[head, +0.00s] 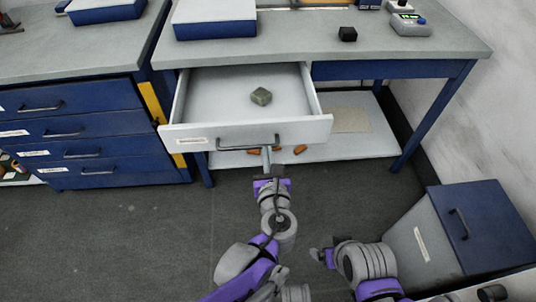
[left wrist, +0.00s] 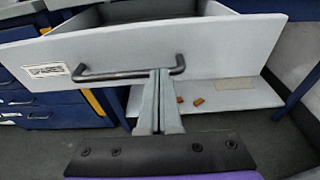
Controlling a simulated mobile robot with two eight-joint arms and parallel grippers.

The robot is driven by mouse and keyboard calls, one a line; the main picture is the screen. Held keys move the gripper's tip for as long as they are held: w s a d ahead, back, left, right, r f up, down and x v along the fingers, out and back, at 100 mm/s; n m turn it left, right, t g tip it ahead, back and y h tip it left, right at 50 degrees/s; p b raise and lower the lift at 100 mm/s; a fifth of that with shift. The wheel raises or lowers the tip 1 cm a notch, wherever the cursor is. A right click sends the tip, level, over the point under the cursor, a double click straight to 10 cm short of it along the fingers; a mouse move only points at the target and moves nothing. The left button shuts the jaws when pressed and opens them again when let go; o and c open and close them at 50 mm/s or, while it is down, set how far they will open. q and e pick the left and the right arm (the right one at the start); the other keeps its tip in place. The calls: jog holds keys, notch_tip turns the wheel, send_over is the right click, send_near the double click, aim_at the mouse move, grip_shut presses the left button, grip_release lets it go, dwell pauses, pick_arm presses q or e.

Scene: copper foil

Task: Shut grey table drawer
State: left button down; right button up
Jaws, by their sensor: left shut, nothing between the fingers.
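The grey table drawer (head: 207,137) stands pulled out under the table's left half, with a dark bar handle on its front. A small grey-green block (head: 261,96) lies inside it. My left gripper (head: 267,153) is at the drawer front by the handle, its fingers together and empty. In the left wrist view the fingertips (left wrist: 159,76) overlap the right part of the handle (left wrist: 110,77); I cannot tell whether they touch it. My right arm shows at the bottom of the head view, and its gripper (head: 322,256) is low, away from the drawer; its finger state is unclear.
The grey table top (head: 330,50) carries a black cube (head: 347,34) and a device (head: 410,25). Blue drawers (head: 75,127) stand at left. A low shelf (head: 365,138) with orange pieces lies below. A blue-topped cabinet (head: 475,230) stands at right.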

aim_at(260, 90)
pick_arm(q)
jog(key=r+x, duration=0.1)
jog(key=x, duration=0.7)
jog(key=r+p+x, duration=0.1)
jog(key=r+x, duration=0.1)
jog(key=x, duration=0.7)
jog(key=w+r+x, duration=0.1)
jog(key=r+x, duration=0.1)
jog(key=x, duration=0.7)
jog(key=shift+w+r, duration=0.15)
jog(key=shift+r, duration=0.05)
jog(key=shift+w+r, duration=0.15)
jog(key=shift+w, duration=0.05)
jog(key=shift+a, duration=0.15)
jog(key=shift+p, duration=0.3)
